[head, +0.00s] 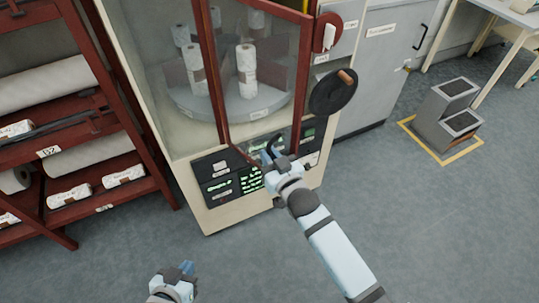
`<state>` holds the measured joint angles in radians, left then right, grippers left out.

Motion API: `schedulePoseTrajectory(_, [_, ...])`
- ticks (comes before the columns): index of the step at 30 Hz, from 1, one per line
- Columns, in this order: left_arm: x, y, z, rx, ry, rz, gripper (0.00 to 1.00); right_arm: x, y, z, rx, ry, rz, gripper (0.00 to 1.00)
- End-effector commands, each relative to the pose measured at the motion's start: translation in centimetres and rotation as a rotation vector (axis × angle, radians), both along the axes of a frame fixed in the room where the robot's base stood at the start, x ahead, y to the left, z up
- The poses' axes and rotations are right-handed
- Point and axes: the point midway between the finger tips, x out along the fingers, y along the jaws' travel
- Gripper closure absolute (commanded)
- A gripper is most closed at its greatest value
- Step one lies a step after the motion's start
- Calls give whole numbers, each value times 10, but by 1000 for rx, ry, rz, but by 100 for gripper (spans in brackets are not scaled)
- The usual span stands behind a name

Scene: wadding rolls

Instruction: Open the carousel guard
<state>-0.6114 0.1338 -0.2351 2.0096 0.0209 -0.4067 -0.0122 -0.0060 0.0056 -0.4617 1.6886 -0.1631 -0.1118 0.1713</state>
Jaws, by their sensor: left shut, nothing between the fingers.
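The carousel guard (221,75) is a clear panel in a dark red frame on the front of a beige cabinet. It looks swung out at an angle, with its left edge in front of the carousel and the cabinet's left side uncovered. Behind it, the round grey carousel (215,104) carries several white rolls (246,62). My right gripper (270,153) is at the guard's lower edge, beside a dark curved piece; whether it touches or grips anything is unclear. My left gripper (187,269) is shut and empty, low in the picture over the floor, away from the guard.
A control panel (222,188) with green displays is below the guard. A black handwheel (331,95) with a wooden knob juts out at the right. A red rack (150,150) with rolls stands left. A grey stepped block (445,115) stands on the right floor. The front floor is clear.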

Motion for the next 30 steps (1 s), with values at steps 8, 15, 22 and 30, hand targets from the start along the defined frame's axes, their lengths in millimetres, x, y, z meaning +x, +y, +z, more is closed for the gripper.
schedulePoseTrajectory(8, [0,0,0,0,1,0,100,0,0,1,0,-1,0,62])
schedulePoseTrajectory(15, [0,0,-1,0,1,0,100,-7,-3,-1,0,1,0,62])
schedulePoseTrajectory(22, [0,0,-2,0,3,0,100,-47,-23,-2,-1,2,0,62])
schedulePoseTrajectory(30, [0,0,-4,-1,5,2,100,-100,-48,-1,-1,0,0,62])
